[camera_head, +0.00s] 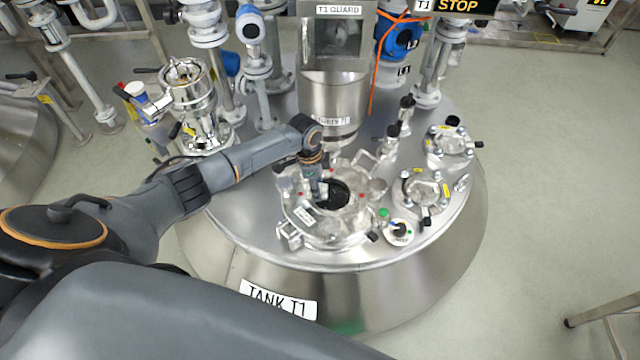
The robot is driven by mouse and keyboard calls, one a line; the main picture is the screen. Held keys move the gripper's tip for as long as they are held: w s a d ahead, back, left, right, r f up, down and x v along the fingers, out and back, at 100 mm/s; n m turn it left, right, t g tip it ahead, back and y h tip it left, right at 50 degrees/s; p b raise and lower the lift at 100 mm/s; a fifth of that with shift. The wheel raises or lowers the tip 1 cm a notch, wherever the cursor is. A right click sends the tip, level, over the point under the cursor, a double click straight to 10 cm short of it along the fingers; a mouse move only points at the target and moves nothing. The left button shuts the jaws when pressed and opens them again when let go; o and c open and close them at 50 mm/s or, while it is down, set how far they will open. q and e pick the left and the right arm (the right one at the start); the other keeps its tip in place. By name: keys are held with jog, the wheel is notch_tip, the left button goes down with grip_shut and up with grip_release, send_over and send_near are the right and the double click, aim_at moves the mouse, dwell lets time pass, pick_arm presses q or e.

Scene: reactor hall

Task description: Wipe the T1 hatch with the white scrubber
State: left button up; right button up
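The T1 hatch (345,232) is a round metal manway with clamps around its rim, on top of the tank marked TANK T1. A dark round area (334,194) shows at its middle. My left gripper (319,198) points down over the hatch, close to its left middle. Its fingers are small and blend with the metal, so I cannot tell whether they are open or hold anything. A small white round piece with a dark top and a label (400,232) sits at the hatch's right front; it may be the white scrubber, but its label is unreadable. My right gripper is out of view.
A metal column marked T1 GUARD (334,95) rises behind the hatch. Two smaller round ports (426,190) lie to the right. Pipes and valves (257,70) crowd the back, with an orange cable (374,75). Open floor (550,180) lies right of the tank.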

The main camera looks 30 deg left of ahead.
pick_arm(q)
jog(key=shift+r+p, duration=0.55)
jog(key=shift+p, duration=0.05)
notch_tip(320, 180, up, 4)
jog(key=p, duration=0.3)
jog(key=shift+f, duration=0.15)
jog(key=shift+r+p, duration=0.65)
jog(key=shift+p, duration=0.2)
notch_tip(320, 180, up, 3)
jog(key=p, duration=0.3)
